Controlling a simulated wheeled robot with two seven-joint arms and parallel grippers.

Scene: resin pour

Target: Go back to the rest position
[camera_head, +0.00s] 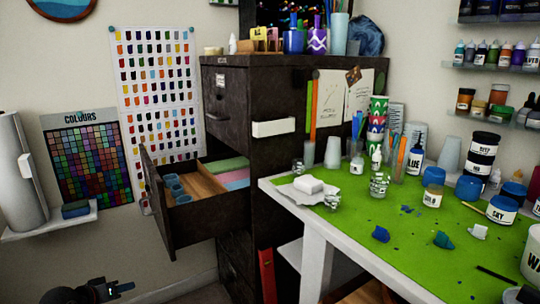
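My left gripper (118,288) shows at the bottom left, low over the floor, dark and partly cut off by the frame edge. It is apart from the cabinet and the table, and I see nothing held in it. It is too small and dark to tell whether its fingers are open or shut. A dark shape in the bottom right corner, at the table's near edge, looks like part of my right gripper (522,295). It is mostly cut off, so its fingers cannot be made out.
A dark filing cabinet (262,84) has an open drawer (193,222) jutting left, with blue cups inside. The green-topped table (390,238) fills the right, crowded with jars and cups. A wall shelf (50,228) stands at left. Floor between shelf and drawer looks clear.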

